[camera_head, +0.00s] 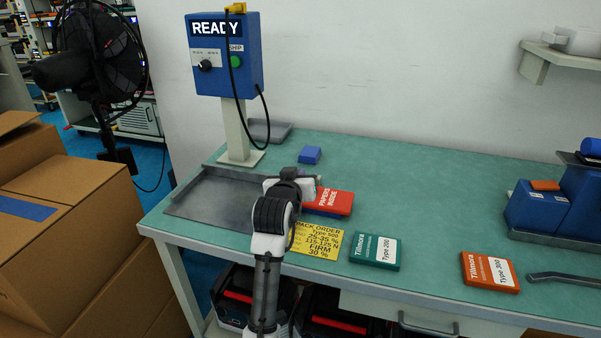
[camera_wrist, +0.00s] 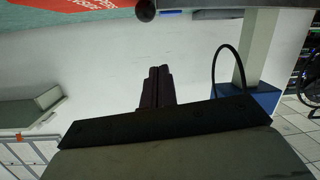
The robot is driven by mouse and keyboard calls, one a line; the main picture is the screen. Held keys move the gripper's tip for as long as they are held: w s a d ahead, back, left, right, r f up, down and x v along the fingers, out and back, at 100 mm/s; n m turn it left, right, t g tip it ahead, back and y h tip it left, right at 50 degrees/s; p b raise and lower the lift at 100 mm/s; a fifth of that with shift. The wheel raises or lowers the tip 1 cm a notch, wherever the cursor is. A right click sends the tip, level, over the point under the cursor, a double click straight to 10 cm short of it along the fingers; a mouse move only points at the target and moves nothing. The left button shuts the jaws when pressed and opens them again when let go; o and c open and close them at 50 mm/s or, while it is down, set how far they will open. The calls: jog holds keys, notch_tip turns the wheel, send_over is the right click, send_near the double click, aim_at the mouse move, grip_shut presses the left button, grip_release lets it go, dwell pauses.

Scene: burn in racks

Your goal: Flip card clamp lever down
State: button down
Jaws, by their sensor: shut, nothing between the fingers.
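My gripper (camera_wrist: 157,72) shows in the wrist view with its two dark fingers together and nothing between them. In the head view my arm reaches over the left part of the bench, and its end hides what lies behind it. A round black knob (camera_wrist: 146,10) at the top edge of the wrist view sits at the end of a grey bar (camera_wrist: 210,4). It may belong to the clamp lever, but I cannot tell its angle. The knob is apart from the fingertips. No card clamp can be clearly made out in the head view.
A grey tray (camera_head: 205,208) lies left of my arm, below the blue READY box (camera_head: 224,75) on its post. A red packet (camera_head: 331,204), yellow order sheet (camera_head: 316,240), green card (camera_head: 375,251) and orange card (camera_head: 489,272) lie rightward.

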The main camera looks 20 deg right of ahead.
jog(key=s+a+f, duration=0.1)
jog(key=s, duration=0.1)
jog(key=s+a+f+b, duration=0.1)
jog(key=f, duration=0.1)
jog(key=s+a+f, duration=0.1)
jog(key=s+f, duration=0.1)
jog(key=shift+s+f, duration=0.1)
jog(key=shift+s, duration=0.2)
jog(key=shift+a, duration=0.1)
